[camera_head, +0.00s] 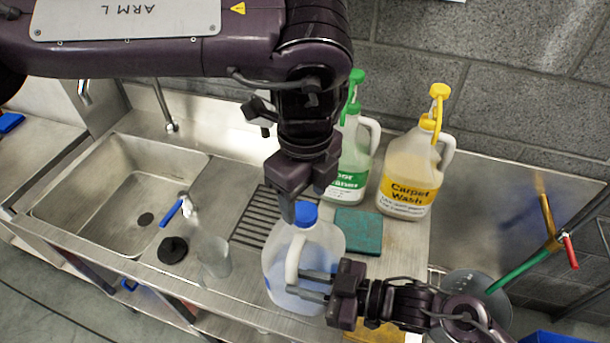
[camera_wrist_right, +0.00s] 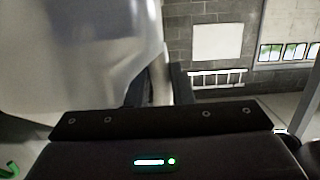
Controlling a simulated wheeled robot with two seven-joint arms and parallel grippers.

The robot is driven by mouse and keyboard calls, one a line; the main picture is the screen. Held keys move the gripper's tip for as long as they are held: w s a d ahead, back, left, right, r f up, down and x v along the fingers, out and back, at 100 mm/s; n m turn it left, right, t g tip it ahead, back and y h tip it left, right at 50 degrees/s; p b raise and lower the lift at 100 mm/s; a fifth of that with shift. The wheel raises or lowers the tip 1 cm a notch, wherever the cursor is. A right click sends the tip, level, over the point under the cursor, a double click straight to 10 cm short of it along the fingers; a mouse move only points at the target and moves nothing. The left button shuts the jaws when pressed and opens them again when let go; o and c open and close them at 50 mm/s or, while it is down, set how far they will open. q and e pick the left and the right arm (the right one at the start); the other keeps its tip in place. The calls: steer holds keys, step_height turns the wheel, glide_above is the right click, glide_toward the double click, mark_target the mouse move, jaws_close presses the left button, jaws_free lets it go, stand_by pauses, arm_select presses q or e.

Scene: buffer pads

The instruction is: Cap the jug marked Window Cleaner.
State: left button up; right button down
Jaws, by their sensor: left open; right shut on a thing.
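A translucent jug (camera_head: 332,240) with pale blue liquid stands upright at the counter's front; no label on it is readable from here. A blue cap (camera_head: 306,212) sits at its mouth; I cannot tell whether it is tightened. My left gripper (camera_head: 303,203) is open, pointing down right at the cap, its fingers partly hiding it. My right gripper (camera_head: 308,284) comes in from the right and is shut on the jug, low by its white handle (camera_head: 293,257); the exact contact is hard to see. The jug's pale wall fills the left of the right wrist view (camera_wrist_right: 85,60).
Behind stand a green-topped jug (camera_head: 349,183) and a yellow-topped Carpet Wash jug (camera_head: 410,168). A green pad (camera_head: 358,230), a drain grate (camera_head: 259,226), a clear cup (camera_head: 214,258) and a black disc (camera_head: 173,250) lie around. The sink (camera_head: 110,195) is left, a bucket (camera_head: 478,290) right.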

mark_target(304, 211)
arm_select(q)
steer(key=shift+f, duration=1.5)
